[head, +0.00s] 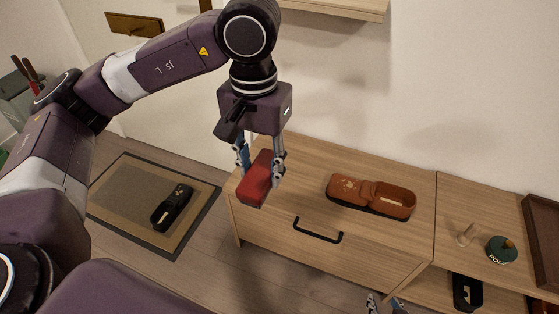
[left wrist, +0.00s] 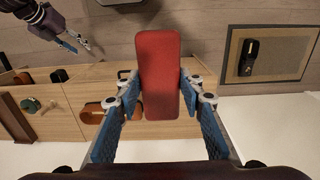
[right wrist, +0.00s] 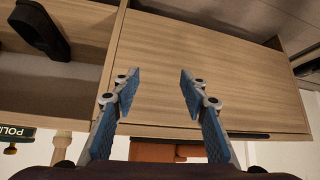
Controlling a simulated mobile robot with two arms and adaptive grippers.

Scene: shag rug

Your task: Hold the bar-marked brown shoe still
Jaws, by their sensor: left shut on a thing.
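The brown shoe (head: 371,195) lies on top of the wooden cabinet, right of my left gripper. It has a light patch inside its opening and a faint mark on its toe part. It shows partly in the left wrist view (left wrist: 95,113) and as a brown strip in the right wrist view (right wrist: 155,150). My left gripper (head: 260,172) is shut on a red block (left wrist: 158,75), held above the cabinet's left end, apart from the shoe. My right gripper (right wrist: 158,75) is open and empty in front of the cabinet, low at the head view's bottom edge, not touching the shoe.
The cabinet top (head: 310,165) has free room around the shoe. A polish tin (head: 502,250) and a small wooden peg (head: 467,235) stand to the right, near a dark tray (head: 543,235). One black shoe (head: 172,207) lies on the floor mat; another (head: 467,292) is on the lower shelf.

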